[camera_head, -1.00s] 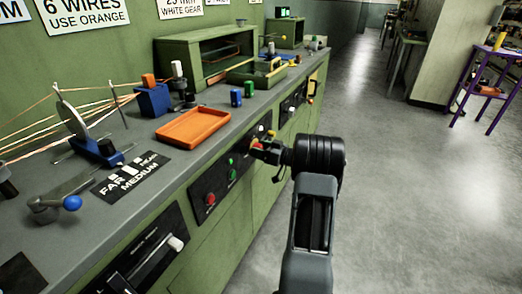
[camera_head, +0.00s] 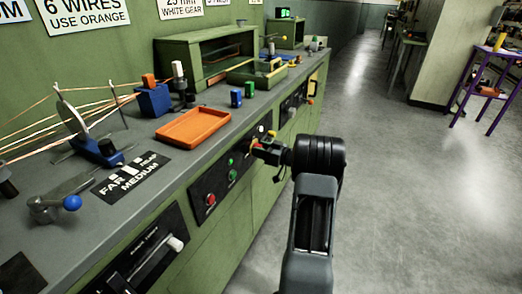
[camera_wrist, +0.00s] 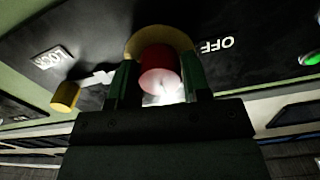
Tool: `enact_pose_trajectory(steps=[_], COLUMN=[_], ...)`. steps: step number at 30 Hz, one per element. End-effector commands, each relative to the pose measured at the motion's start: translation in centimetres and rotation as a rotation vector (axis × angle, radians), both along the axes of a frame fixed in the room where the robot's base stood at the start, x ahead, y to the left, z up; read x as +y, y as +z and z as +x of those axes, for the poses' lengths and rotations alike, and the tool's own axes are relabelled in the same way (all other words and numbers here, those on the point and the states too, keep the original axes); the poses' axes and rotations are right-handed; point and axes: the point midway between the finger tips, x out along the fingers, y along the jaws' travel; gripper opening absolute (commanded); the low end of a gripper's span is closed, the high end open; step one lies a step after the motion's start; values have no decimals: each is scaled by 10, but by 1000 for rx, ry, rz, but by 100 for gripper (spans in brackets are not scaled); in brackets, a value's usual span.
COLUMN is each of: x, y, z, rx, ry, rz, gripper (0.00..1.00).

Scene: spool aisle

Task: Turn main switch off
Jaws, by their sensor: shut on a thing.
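The main switch (camera_wrist: 158,72) is a red knob on a yellow round base, set in a black panel. In the wrist view, an OFF label (camera_wrist: 215,45) appears upside down to its right. My gripper (camera_wrist: 158,88) has one finger on each side of the red knob and is shut on it. In the head view, my gripper (camera_head: 266,150) is at the black panel on the bench front, and it mostly hides the knob. The knob's exact angle is hard to read.
A yellow part (camera_wrist: 66,96) and a LOCK-like label (camera_wrist: 53,60) are left of the knob. A panel with red and green buttons (camera_head: 222,184) is nearby. An orange tray (camera_head: 193,126) lies on the bench above.

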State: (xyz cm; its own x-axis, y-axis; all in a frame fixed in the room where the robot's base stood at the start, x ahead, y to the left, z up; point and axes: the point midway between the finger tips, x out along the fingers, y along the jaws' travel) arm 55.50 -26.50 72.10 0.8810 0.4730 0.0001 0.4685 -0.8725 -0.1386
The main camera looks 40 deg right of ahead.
Motion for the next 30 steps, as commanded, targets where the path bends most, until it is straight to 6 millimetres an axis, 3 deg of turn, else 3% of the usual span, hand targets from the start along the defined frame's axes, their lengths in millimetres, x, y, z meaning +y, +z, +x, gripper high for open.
enact_pose_trajectory(steps=[30], x=[0], y=[-4], z=[0], rx=[-432], ry=[-3], rz=[-805], gripper=[20])
